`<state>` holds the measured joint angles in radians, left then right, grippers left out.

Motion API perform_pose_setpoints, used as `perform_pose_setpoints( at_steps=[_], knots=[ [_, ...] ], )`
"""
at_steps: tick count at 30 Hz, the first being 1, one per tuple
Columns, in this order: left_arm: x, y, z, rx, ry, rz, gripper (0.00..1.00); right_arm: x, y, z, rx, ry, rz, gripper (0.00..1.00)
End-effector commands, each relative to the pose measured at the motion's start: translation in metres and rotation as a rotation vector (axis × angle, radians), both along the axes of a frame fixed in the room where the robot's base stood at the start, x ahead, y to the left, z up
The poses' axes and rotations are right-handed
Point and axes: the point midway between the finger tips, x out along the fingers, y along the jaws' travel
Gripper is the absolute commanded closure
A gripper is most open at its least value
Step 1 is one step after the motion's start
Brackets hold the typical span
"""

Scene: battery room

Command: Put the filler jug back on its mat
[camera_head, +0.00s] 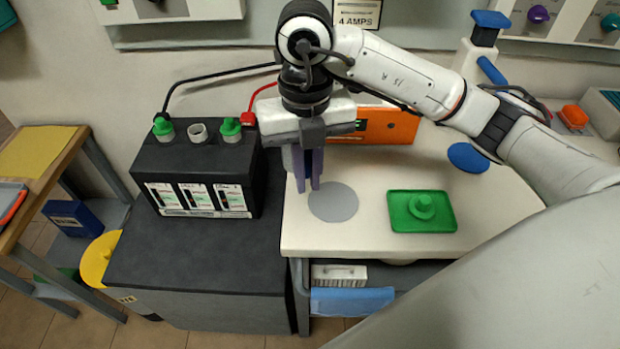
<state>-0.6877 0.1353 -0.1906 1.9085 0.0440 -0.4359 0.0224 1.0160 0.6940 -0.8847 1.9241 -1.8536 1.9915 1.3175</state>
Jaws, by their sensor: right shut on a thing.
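My right gripper (309,186) points down over the left part of the white bench top, just left of a round grey mat (333,203). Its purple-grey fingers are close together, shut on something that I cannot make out. A round blue mat (468,157) lies farther back on the right, with nothing on its visible part. A white container with a blue top (490,20) stands at the back right, partly hidden behind my right arm. I cannot tell whether it is the filler jug. My left gripper is not in view.
A black battery (205,172) with two green caps and one open middle port stands left of the gripper. A green tray (440,224) with a green cap (423,205) lies at front right. An orange box (392,127) stands behind. Red and black cables run nearby.

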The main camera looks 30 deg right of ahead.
Motion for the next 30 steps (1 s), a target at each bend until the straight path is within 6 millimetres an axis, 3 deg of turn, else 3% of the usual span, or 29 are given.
perform_pose_setpoints(
  at_steps=[9, 15, 21, 30],
  knots=[
    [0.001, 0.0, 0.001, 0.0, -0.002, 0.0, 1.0, -0.004, 0.0, -0.006, 0.001, -0.001, -0.673, 1.0],
    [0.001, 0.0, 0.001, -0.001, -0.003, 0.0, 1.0, -0.006, -0.001, -0.009, 0.001, -0.001, -0.946, 1.0],
    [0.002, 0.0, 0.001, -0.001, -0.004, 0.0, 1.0, -0.006, -0.001, -0.01, 0.0, -0.002, -1.047, 1.0],
    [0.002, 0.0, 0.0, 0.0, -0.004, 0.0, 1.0, -0.006, -0.001, -0.027, -0.001, 0.0, -1.051, 1.0]
  ],
)
